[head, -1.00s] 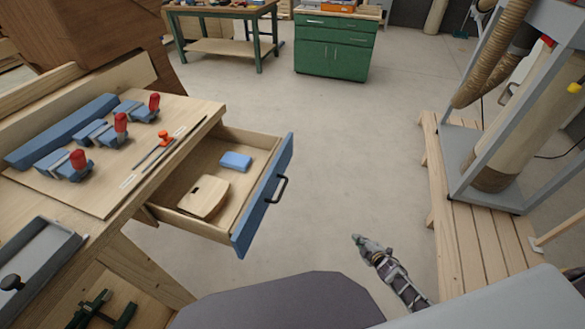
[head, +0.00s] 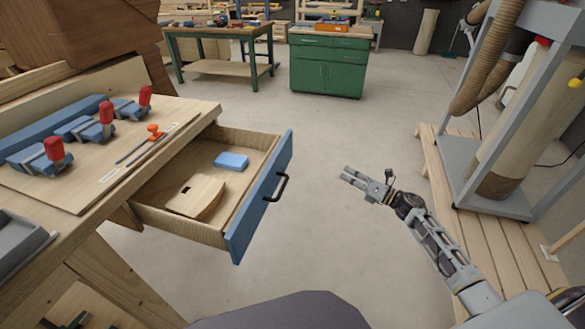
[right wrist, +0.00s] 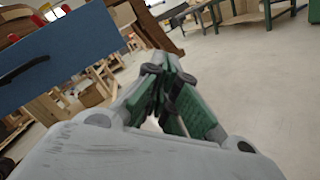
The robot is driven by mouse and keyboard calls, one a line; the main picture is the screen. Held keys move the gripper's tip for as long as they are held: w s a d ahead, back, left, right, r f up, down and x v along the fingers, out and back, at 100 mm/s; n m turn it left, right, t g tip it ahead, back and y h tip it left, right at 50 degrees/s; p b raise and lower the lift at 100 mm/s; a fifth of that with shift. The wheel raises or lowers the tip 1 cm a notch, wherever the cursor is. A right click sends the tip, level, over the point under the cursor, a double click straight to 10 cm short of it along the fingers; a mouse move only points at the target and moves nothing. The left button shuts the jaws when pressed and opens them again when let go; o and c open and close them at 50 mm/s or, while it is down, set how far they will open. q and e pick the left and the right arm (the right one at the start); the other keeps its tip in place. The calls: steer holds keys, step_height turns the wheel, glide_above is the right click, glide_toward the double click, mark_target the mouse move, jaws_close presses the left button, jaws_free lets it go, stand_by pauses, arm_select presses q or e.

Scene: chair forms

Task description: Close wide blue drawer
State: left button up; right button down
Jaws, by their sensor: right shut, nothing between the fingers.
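The wide blue drawer (head: 262,196) stands pulled out of the wooden workbench (head: 170,125) on the left. Its blue front has a black bar handle (head: 277,187). Inside lie a wooden piece with a slot (head: 197,195) and a small blue block (head: 231,160). My right gripper (head: 346,174) is shut and empty, to the right of the drawer front and apart from it. In the right wrist view, the blue drawer front (right wrist: 75,50) and its dark handle are at the upper left, beyond the closed fingers (right wrist: 165,65). My left gripper is not in view.
Red-handled blue clamps (head: 105,118) sit on the bench top. A grey machine frame (head: 480,130) on a wooden pallet (head: 480,230) stands at right. A green cabinet (head: 328,68) and another bench (head: 220,50) are behind. The floor between drawer and pallet is clear.

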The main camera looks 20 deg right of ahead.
mark_target(287, 158)
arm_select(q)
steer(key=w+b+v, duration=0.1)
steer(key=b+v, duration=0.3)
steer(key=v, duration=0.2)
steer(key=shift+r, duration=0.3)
arm_select(e)
steer(key=s+a+r+n+g+y, duration=0.3)
steer(key=a+r+n+g, duration=0.2)
steer(key=r+n, duration=0.3)
steer(key=a+n, duration=0.1)
steer(key=n, duration=0.3)
steer(key=shift+s+a+g+y, duration=0.3)
steer(key=shift+a+y, duration=0.1)
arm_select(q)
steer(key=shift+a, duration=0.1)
arm_select(e)
steer(key=shift+w+a, duration=0.1)
steer(key=shift+a, duration=0.05)
steer(key=shift+b+x, duration=0.7)
steer(key=shift+x, duration=6)
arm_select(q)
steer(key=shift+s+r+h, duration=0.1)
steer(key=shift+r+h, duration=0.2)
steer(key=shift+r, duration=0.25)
arm_select(e)
steer(key=shift+w+a, duration=0.1)
